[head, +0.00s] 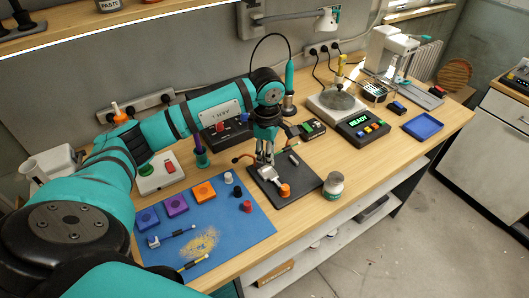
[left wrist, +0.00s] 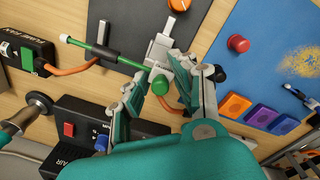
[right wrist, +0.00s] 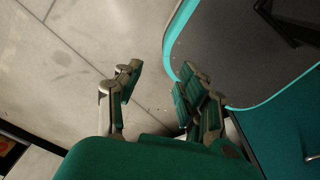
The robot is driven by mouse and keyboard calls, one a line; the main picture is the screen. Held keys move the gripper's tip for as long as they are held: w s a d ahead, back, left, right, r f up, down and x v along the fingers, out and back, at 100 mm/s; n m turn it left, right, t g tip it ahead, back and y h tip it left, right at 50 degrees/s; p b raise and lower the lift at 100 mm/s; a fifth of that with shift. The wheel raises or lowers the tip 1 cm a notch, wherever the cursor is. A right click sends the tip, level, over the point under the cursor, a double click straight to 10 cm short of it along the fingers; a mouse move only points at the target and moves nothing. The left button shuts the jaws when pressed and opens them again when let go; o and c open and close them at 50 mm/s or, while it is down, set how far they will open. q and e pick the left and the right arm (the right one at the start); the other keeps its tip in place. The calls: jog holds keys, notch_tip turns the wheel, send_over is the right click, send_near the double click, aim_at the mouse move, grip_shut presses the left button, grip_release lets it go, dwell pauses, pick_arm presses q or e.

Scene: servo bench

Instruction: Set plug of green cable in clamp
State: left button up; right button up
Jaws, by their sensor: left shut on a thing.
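My left gripper (head: 264,158) reaches down over a dark plate (head: 300,178) on the bench. In the left wrist view its fingers (left wrist: 168,94) are shut around a round green end piece, seemingly the green cable's plug (left wrist: 160,85). An orange lead shows behind the fingers. The silver clamp (left wrist: 160,50) on the plate is right beside the green piece; whether they touch, I cannot tell. A thin green rod (left wrist: 78,42) with a black sleeve lies across the plate. My right gripper (right wrist: 155,90) is open and empty above the floor in the right wrist view.
An orange knob (head: 285,190) sits on the plate near the clamp. A jar (head: 333,184) stands at the plate's right. A blue mat (head: 230,228) with coloured blocks lies to the left. A switch box (left wrist: 25,55) and another box (left wrist: 85,125) stand near my left gripper.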

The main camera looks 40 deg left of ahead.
pick_arm(q)
jog(key=shift+w, duration=0.55)
jog(key=shift+s+f+b, duration=0.4)
jog(key=shift+f+b, duration=0.05)
jog(key=shift+f, duration=0.5)
jog(key=shift+w+f+b, duration=0.15)
jog(key=shift+f+b, duration=0.5)
jog(key=shift+f, duration=0.15)
jog(key=shift+f+b, duration=0.3)
jog(key=shift+f, duration=0.3)
pick_arm(e)
jog(key=shift+w+f, duration=0.25)
jog(key=shift+f, duration=0.95)
jog(key=shift+s, duration=0.15)
pick_arm(q)
jog(key=shift+f+b, duration=0.15)
jog(key=shift+b, duration=0.15)
pick_arm(e)
jog(key=shift+s+f, duration=0.15)
jog(key=shift+f, duration=0.2)
jog(key=shift+f, duration=0.2)
